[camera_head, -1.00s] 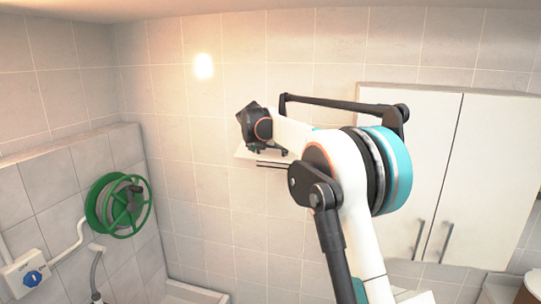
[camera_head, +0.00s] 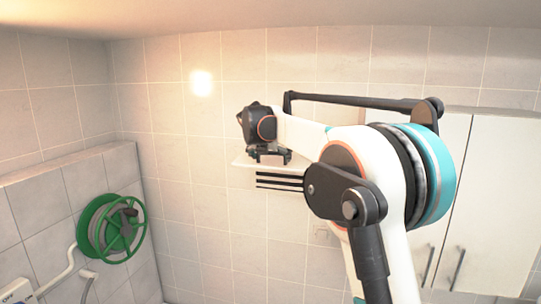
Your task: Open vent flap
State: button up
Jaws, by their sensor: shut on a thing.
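The vent flap (camera_head: 241,162) is a thin white panel on the tiled wall, seen nearly edge-on and sticking out from the wall. Below it, several dark horizontal slots (camera_head: 279,182) of the vent show. My gripper (camera_head: 269,157) is at the flap's front edge and shut on it. The fingers are small and dark here, and my wrist and arm hide the right part of the flap and vent.
A white two-door cupboard (camera_head: 485,200) hangs on the wall at right, partly behind my arm. A green hose reel (camera_head: 111,228) is on the low tiled wall at left. The wall left of the vent is clear.

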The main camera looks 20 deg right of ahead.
jog(key=shift+d, duration=0.1)
jog(key=o, duration=1.2)
jog(key=shift+w+d+f, duration=0.1)
jog(key=shift+w+d, duration=0.1)
jog(key=shift+d, duration=0.05)
jog(key=shift+s+a, duration=0.2)
jog(key=shift+a, duration=0.1)
jog(key=v, duration=1.1)
jog(key=shift+s+r, duration=0.2)
jog(key=shift+r, duration=0.15)
